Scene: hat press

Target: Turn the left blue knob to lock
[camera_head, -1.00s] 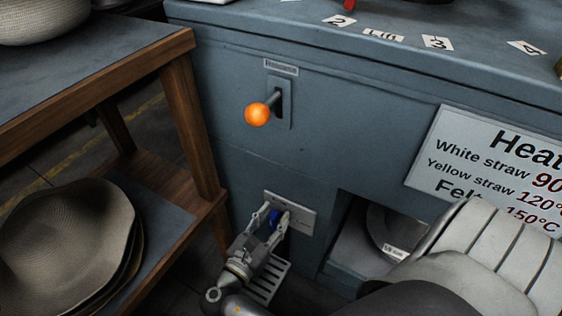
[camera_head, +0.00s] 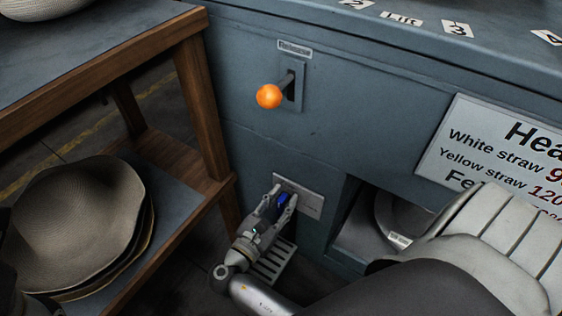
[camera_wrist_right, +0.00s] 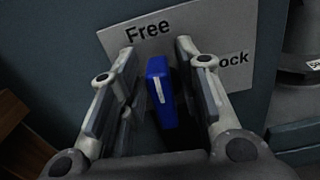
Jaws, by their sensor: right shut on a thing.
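The blue knob (camera_head: 283,199) sits on a pale label plate (camera_head: 311,203) low on the front of the blue-grey press cabinet. It also shows in the right wrist view (camera_wrist_right: 160,88), with a white mark pointing nearly straight up. The plate (camera_wrist_right: 188,22) reads "Free" above the knob and "ock" to its right, the first letter hidden by a finger. My right gripper (camera_head: 280,205) is at the plate, its fingers on either side of the knob, shut on it. My left gripper is not clearly in view.
An orange ball-ended lever (camera_head: 269,96) sticks out above the knob. A wooden shelf unit (camera_head: 205,95) with stacked hats (camera_head: 80,215) stands close on the left. An open recess (camera_head: 350,235) is right of the plate. A heat sign (camera_head: 480,150) is farther right.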

